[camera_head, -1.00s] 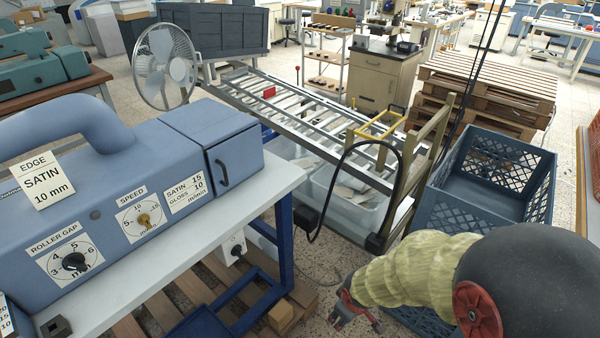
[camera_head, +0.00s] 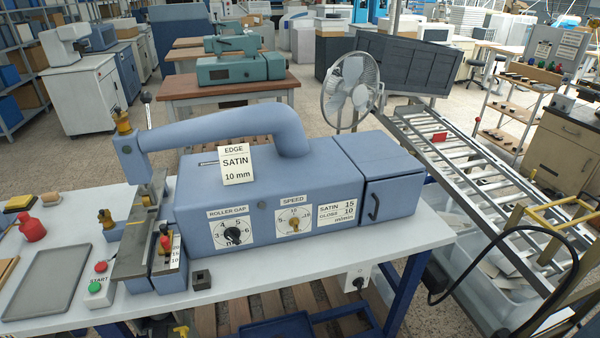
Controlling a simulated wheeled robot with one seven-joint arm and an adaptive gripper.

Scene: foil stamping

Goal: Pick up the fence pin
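I cannot tell for sure which thing is the fence pin. A brass-coloured knobbed piece (camera_head: 106,218) stands at the left end of the blue foil stamping machine (camera_head: 270,180), beside its grey metal bed (camera_head: 140,240). A red-knobbed piece (camera_head: 165,243) stands just right of that bed. Another brass-coloured piece (camera_head: 123,121) sits on top of the machine's arm end. A small yellow piece (camera_head: 181,331) shows at the bottom edge, partly cut off. My gripper is not in view.
The white table (camera_head: 420,235) carries a grey tray (camera_head: 46,282), a red bottle (camera_head: 32,227), a start button box (camera_head: 98,288) and a small dark block (camera_head: 201,279). A fan (camera_head: 350,90) and a roller conveyor (camera_head: 480,180) stand behind and right.

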